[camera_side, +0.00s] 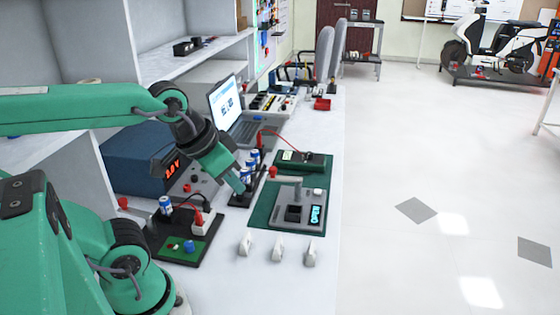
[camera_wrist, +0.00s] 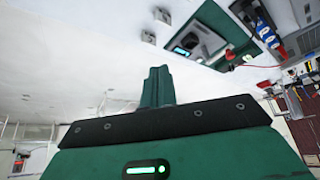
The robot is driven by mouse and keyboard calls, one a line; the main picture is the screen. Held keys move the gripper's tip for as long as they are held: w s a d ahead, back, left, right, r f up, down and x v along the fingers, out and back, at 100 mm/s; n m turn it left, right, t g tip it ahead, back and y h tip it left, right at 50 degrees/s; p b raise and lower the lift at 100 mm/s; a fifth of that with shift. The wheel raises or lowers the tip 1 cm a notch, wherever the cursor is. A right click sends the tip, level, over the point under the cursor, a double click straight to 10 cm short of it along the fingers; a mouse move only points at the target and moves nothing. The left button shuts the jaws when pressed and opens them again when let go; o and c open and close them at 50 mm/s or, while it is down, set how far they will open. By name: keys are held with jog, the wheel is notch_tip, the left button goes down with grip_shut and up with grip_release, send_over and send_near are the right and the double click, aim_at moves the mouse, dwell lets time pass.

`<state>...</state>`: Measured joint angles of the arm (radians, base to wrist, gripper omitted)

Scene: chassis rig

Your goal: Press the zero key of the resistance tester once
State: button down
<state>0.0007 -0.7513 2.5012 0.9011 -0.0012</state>
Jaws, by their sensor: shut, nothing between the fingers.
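The resistance tester (camera_side: 300,222) is a grey box on a green mat (camera_side: 262,217), with a lit display (camera_side: 316,214) reading OPEN. A dark square (camera_side: 293,213) and a pale post show on its top; I cannot tell which part is the zero key.
A holder with blue-and-white cells (camera_side: 246,176) stands close by my fingertips. A dark green box (camera_side: 304,161) with a red lead lies behind the tester. A blue power supply (camera_side: 140,158) and a black board (camera_side: 165,240) stand left.

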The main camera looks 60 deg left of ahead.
jog(key=w+a+r+n+g, duration=0.15)
jog(key=w+r+n, duration=0.25)
jog(key=w+n, duration=0.4)
jog(key=n+g, duration=0.4)
jog(key=n, duration=1.5)
send_over(317, 191)
notch_tip(317, 191, down, 12)
notch_tip(317, 191, down, 14)
jog(key=shift+r, duration=0.1)
